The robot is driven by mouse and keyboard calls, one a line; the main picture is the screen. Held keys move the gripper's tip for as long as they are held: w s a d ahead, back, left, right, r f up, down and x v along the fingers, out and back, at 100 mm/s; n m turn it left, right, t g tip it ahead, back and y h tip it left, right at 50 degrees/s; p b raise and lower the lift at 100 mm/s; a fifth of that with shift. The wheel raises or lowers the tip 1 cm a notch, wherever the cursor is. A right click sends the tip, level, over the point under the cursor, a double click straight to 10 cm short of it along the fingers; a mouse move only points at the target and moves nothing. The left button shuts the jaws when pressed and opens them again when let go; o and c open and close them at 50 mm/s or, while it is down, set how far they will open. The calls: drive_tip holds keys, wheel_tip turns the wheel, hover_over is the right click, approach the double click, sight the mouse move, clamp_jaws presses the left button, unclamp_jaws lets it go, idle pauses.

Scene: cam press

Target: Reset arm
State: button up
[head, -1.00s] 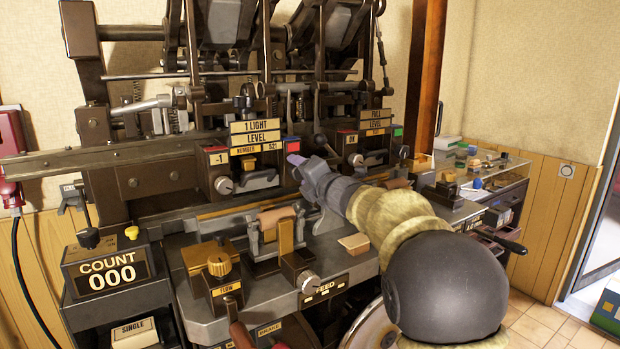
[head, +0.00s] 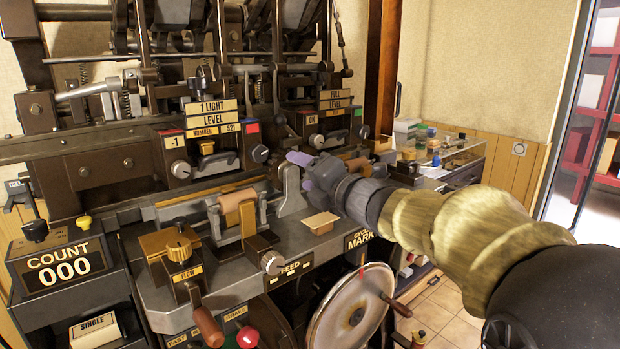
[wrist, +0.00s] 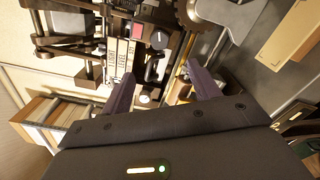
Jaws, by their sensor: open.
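My gripper (head: 303,172) is open and empty, in front of the right part of the press (head: 100,165) in the head view. My arm reaches to it from the lower right. In the wrist view the two purple fingers of my gripper (wrist: 160,90) are spread apart, with the press panel and its dark knob (wrist: 159,40) seen beyond them. I see nothing between the fingers. My gripper and forearm hide part of the press's right side in the head view.
A counter box (head: 60,268) reading 000 stands at the left. A round handwheel (head: 350,318) sits below the bench edge. A side bench with small items (head: 432,142) stands at the right. Bare floor (head: 445,300) shows at the lower right.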

drive_tip(key=shift+s+d, duration=0.35)
drive_tip(key=shift+s, duration=0.2)
drive_tip(key=s+d+f+m+g+h, duration=0.2)
drive_tip(key=d+f+m+h, duration=0.3)
drive_tip(key=f+m, duration=0.45)
drive_tip(key=s+d+f+m+g+h, duration=0.25)
drive_tip(key=d+f+m+h, duration=0.2)
drive_tip(key=f+m, duration=0.55)
drive_tip(key=s+f+m+g, duration=0.8)
drive_tip(key=s+f+m, duration=0.3)
drive_tip(key=s+f, duration=0.55)
drive_tip(key=w+p+v, duration=0.1)
drive_tip(key=p+v, duration=1)
drive_tip(key=w+a+p+v, duration=0.1)
drive_tip(key=w+p+v, duration=0.1)
drive_tip(key=p+v, duration=1)
drive_tip(key=shift+w+d+r, duration=0.25)
drive_tip(key=shift+d+r, duration=0.15)
drive_tip(key=shift+r, duration=0.3)
